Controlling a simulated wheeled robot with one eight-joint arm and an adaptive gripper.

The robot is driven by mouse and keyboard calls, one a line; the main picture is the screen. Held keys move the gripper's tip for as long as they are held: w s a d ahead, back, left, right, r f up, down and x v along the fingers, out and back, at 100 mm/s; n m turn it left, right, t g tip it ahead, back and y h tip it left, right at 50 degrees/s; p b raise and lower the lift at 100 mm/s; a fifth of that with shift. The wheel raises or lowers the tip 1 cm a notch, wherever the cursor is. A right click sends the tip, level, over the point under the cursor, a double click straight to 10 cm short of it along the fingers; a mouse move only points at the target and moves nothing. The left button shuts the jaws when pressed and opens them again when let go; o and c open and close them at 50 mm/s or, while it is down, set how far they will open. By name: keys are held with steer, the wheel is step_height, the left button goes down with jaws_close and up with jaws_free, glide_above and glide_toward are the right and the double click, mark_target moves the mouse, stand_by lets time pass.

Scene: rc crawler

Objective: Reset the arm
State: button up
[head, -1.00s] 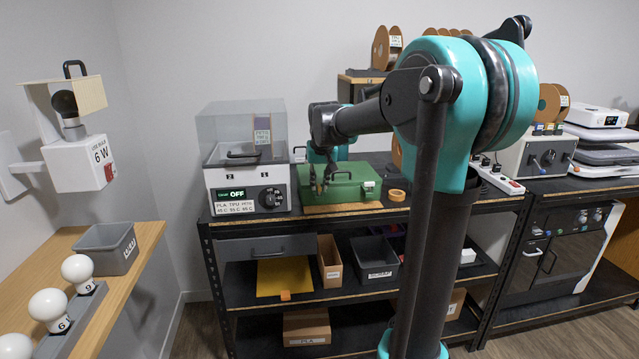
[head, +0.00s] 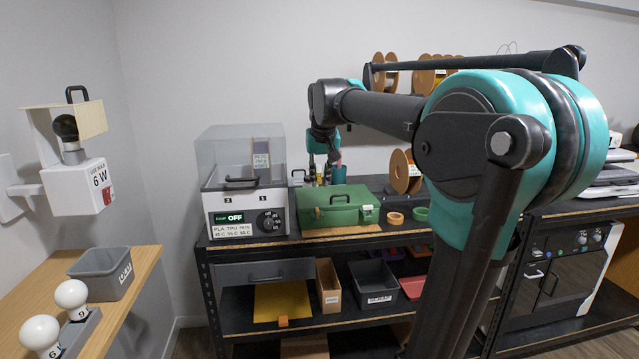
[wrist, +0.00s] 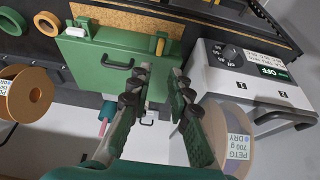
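My gripper (wrist: 158,80) shows in the wrist view with its two dark, padded fingers apart and nothing between them. In the head view my gripper (head: 324,172) hangs just behind and above the green toolbox (head: 338,215), its tips partly hidden. My arm reaches from the right foreground up and across to the left, with the wrist bent down. The toolbox also shows in the wrist view (wrist: 100,75), beyond the fingers, its lid closed.
The dryer (head: 246,222) with a clear lid stands left of the toolbox and reads OFF. Orange and green rings (head: 394,218) lie to the right on the shelf top. A spool (head: 404,172) stands behind them. A wooden bench (head: 140,262) with bulbs is at left.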

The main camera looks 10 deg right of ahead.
steer(key=s+d+f, duration=0.2)
steer(key=s+f, duration=1.1)
steer(key=f, duration=0.3)
steer(key=s+d+f, duration=0.3)
steer(key=s+f, duration=1)
steer(key=f, duration=0.3)
steer(key=shift+s+f, duration=0.15)
steer(key=shift+o, duration=0.5)
steer(key=shift+a, duration=0.1)
